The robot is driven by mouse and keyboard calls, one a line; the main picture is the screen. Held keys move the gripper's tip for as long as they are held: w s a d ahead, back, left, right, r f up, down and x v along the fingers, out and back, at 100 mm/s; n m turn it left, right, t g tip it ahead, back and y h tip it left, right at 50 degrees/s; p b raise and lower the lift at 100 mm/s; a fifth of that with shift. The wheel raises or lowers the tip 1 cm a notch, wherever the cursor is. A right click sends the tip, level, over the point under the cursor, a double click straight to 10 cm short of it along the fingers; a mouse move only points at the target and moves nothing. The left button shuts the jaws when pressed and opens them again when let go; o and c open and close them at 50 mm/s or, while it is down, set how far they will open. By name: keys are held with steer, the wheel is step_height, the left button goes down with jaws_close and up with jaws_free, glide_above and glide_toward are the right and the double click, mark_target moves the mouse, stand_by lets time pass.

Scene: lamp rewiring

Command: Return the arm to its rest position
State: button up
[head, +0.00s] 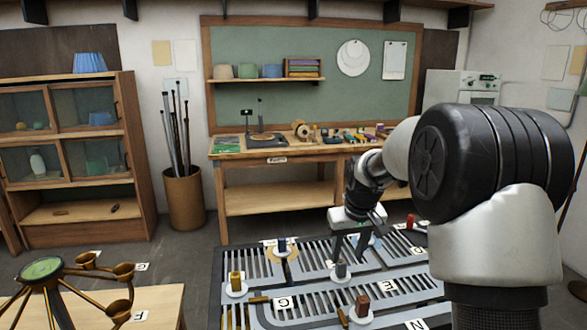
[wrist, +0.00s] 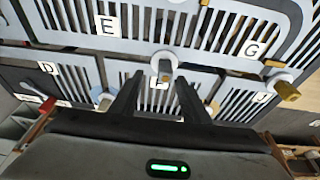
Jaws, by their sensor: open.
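My gripper (head: 349,250) hangs fingers-down over the slotted grey panel (head: 310,318) in the head view. In the wrist view its two dark fingers (wrist: 157,82) are spread apart with nothing held between them. A grey peg on a white disc (head: 341,268) stands just below the fingertips. In the wrist view the grey peg (wrist: 165,65) shows between and beyond the fingertips, and I cannot tell the exact gap. My arm reaches in from the right of the head view.
The panel also carries a gold peg (head: 236,283), a blue peg (head: 282,245), a brown peg (head: 362,305) and a red peg (head: 410,219). A brass lamp frame (head: 118,308) stands left on a wooden table (head: 165,300). A workbench (head: 275,200) with tools stands behind.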

steer(key=s+r+m+t+p, duration=0.1)
steer(key=s+r, duration=1.3)
steer(key=s, duration=0.3)
steer(key=s+m+t, duration=0.1)
steer(key=s, duration=1.6)
steer(key=shift+d+f+p, duration=0.2)
steer(key=shift+f+p, duration=0.15)
steer(key=shift+o, duration=0.6)
